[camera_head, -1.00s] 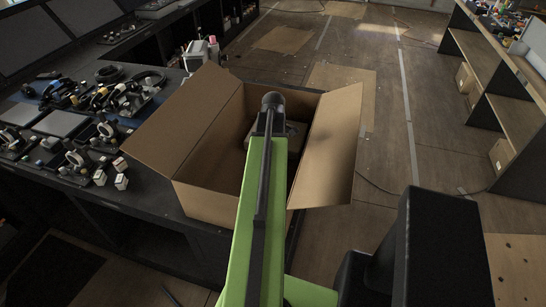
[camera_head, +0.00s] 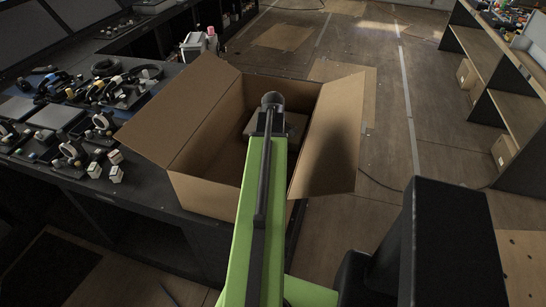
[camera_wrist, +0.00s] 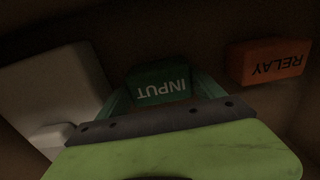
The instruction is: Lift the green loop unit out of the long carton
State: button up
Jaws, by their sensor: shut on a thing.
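The open carton (camera_head: 207,196) stands on the dark desk with its flaps spread. My arm reaches over its near side, and it hides my gripper in the head view. The lettering appears upside down. The block's lower part is hidden by the gripper, and no loop shape can be made out. I cannot tell whether the block touches the carton floor.
An orange block (camera_wrist: 268,62) marked RELAY lies to the right of the green one. A pale grey item (camera_wrist: 52,88) lies to the left. Headsets and small devices (camera_head: 75,105) crowd the desk left of the carton. A shelf unit (camera_head: 500,75) stands far right.

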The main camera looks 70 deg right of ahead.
jog(key=c, duration=0.7)
notch_tip(320, 180, up, 30)
jog(key=p, duration=2.9)
jog(key=shift+f, duration=0.25)
notch_tip(320, 180, down, 19)
jog(key=b, duration=1.8)
